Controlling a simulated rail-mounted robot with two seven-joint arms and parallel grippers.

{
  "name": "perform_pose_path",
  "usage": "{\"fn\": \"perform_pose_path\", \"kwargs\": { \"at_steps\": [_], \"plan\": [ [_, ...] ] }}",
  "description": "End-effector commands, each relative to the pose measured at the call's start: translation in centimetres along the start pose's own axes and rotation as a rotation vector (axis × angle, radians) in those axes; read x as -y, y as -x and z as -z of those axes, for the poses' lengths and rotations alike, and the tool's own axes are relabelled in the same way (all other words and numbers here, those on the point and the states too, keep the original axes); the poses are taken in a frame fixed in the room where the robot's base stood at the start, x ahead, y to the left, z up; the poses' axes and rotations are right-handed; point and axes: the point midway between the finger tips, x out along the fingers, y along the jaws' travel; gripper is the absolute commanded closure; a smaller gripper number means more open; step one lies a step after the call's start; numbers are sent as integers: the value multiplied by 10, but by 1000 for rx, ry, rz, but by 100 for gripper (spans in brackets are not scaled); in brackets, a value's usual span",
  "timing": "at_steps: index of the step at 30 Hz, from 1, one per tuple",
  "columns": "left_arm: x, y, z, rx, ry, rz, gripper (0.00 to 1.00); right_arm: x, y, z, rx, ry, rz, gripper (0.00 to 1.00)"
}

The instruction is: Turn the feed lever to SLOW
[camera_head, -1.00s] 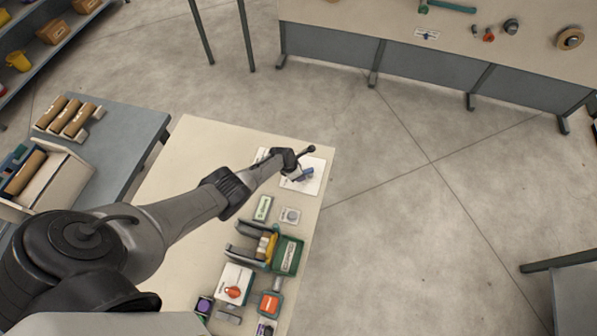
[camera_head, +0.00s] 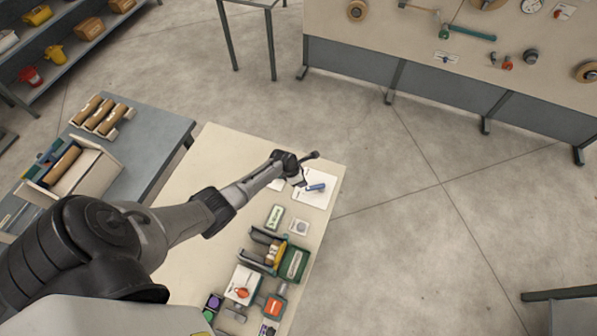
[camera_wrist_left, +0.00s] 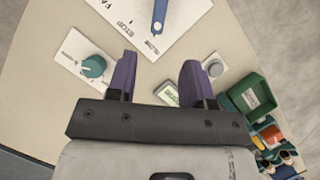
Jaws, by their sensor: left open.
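The feed lever is a blue bar (camera_head: 316,187) on a white plate (camera_head: 325,179) near the far right corner of the bench. In the left wrist view the lever (camera_wrist_left: 160,14) runs off the top edge; its lower end is close to the SLOW marking (camera_wrist_left: 151,48). STOP (camera_wrist_left: 127,28) is to the left, and FAST is partly cut off. My left gripper (camera_wrist_left: 157,68) is open and empty, its purple fingers apart below the plate's edge in that view. In the head view the left gripper (camera_head: 298,172) is just left of the lever. My right gripper is out of view.
A teal knob (camera_wrist_left: 93,66) on a white card is left of the fingers; a grey round button (camera_wrist_left: 214,67) is right. A green bin (camera_head: 294,263) and small boxes stand nearer on the bench. Bare bench top (camera_head: 222,160) lies left of the gripper.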

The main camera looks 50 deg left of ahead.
Motion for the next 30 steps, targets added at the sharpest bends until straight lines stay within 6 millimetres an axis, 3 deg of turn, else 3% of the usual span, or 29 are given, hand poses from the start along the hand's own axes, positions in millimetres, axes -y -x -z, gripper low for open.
{"fn": "perform_pose_path", "kwargs": {
  "at_steps": [12, 30],
  "plan": [
    [0, 20, 0, 1, 0, 0, 53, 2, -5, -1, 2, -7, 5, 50],
    [0, 21, 0, 0, 1, 0, 53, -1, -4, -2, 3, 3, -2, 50]
  ]
}}
